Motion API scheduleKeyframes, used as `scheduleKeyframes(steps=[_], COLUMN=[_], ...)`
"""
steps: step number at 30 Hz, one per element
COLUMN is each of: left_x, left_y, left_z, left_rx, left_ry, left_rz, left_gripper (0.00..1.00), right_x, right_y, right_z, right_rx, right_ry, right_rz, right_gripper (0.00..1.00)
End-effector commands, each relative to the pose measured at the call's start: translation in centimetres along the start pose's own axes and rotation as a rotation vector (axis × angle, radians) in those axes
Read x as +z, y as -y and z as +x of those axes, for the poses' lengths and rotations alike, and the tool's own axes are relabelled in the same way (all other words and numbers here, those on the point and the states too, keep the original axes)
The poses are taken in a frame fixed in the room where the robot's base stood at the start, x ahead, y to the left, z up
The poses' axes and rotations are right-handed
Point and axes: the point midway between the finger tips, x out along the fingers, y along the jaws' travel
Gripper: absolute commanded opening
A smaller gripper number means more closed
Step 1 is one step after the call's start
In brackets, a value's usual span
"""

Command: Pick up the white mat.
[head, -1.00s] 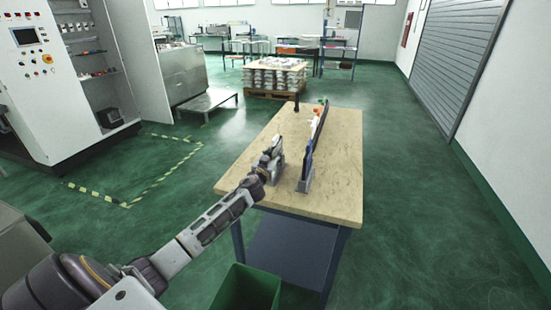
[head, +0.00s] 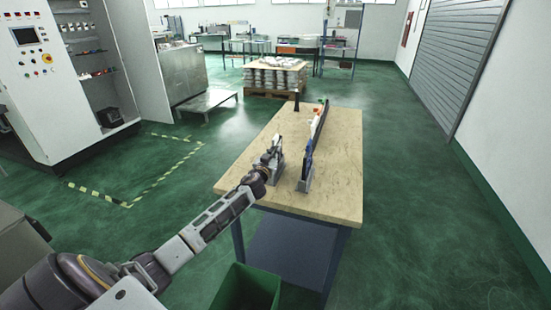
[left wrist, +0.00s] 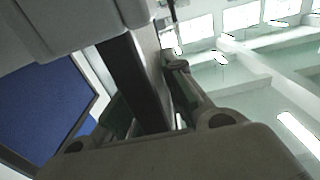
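A slim upright row of thin panels, dark, blue and whitish, stands edge-on in a grey holder (head: 305,180) on the table. A pale strip (head: 308,143) shows in that row; I cannot tell whether it is the white mat. My left gripper (head: 275,149) is above the table, left of the row and apart from it in the head view. In the left wrist view its two fingers (left wrist: 147,90) stand apart, with a dark and a light grey strip showing between them. I cannot make out a hold on anything. My right gripper is not in view.
The pale wood-topped table (head: 338,165) is clear at the right of the row. A small dark upright object (head: 296,101) and an orange item (head: 315,116) are near its far end. A green bin (head: 245,290) stands at the near side. A loaded pallet (head: 275,75) is beyond.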

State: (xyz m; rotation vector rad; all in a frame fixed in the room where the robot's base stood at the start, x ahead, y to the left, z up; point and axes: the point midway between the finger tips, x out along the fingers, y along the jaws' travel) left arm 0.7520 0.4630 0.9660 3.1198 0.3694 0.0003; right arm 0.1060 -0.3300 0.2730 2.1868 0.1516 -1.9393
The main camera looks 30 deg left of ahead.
Motion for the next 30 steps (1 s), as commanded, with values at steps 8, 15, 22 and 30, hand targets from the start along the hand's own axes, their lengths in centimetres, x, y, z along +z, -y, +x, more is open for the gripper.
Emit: scheduleKeyframes(steps=[8,15,22,30], left_x=[0.0,-0.4,-2.0,-5.5], left_y=[0.0,0.0,0.1,0.0], left_z=[0.0,0.0,0.0,0.0], left_rx=[0.000,0.000,-0.001,0.001], left_ry=[-0.001,-0.001,-0.002,-0.003], left_rz=[0.000,0.000,0.002,0.000], left_gripper=[0.00,0.00,0.00,0.00], right_x=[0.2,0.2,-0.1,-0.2], right_y=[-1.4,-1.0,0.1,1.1], right_z=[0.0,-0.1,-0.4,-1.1], right_rx=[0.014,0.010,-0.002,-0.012], right_ry=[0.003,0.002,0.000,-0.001], right_rz=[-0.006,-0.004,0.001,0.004], right_gripper=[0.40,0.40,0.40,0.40])
